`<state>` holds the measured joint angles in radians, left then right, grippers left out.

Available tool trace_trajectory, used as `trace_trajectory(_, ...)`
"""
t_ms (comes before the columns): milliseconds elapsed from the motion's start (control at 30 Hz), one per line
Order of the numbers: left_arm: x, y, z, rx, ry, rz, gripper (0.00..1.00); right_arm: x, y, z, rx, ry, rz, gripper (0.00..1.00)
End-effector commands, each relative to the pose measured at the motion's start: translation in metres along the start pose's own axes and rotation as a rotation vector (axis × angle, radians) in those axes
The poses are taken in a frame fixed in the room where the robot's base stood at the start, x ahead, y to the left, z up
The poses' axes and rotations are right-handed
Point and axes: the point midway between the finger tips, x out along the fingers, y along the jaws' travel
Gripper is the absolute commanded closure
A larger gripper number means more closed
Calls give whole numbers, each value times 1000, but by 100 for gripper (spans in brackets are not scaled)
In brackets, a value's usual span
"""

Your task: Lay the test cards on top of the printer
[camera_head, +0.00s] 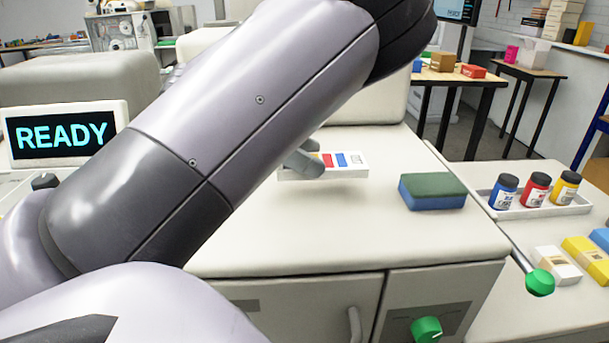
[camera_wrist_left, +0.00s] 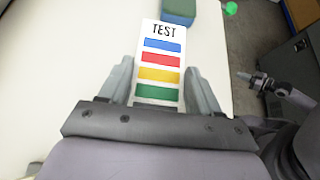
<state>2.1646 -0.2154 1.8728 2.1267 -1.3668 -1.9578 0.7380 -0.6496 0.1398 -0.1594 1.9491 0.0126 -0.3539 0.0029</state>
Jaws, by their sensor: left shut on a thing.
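A white test card block (camera_head: 348,160) with coloured bars shows in the head view, low over the flat white top of the printer (camera_head: 290,235). Whether it touches the top I cannot tell. My left gripper (camera_head: 308,160) is shut on it, mostly hidden behind my left arm. In the left wrist view the test cards (camera_wrist_left: 161,60), marked TEST with blue, red, yellow and green bars, sit between the fingers of my left gripper (camera_wrist_left: 161,88). What looks like my right gripper (camera_wrist_left: 252,80) shows small at the right there; its jaws are unclear.
A green and blue sponge-like block (camera_head: 433,193) lies on the printer's top, right of the cards. A READY screen (camera_head: 62,134) stands at left. A tray (camera_head: 545,210) of ink bottles and a green-knobbed lever (camera_head: 540,282) are at right. The top's front is clear.

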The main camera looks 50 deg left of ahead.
Motion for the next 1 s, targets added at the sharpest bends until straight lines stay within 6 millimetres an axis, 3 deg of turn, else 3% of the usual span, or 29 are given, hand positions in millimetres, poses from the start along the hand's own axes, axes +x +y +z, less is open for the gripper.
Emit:
trace_trajectory(300, 21, 1, -34, -2, 0, -2, 82, 2, 0, 2, 0, 0, 0, 100)
trace_trajectory(667, 23, 1, -38, -1, 1, -1, 82, 2, 0, 3, 0, 0, 0, 100)
trace_trajectory(700, 23, 1, -37, -1, 1, -1, 24, 2, 0, 3, 0, 0, 0, 100)
trace_trajectory(733, 23, 1, -37, -1, 1, -1, 14, 2, 0, 3, 0, 0, 0, 100)
trace_trajectory(1000, 23, 1, -37, -1, 1, -1, 11, 2, 0, 3, 0, 0, 0, 100)
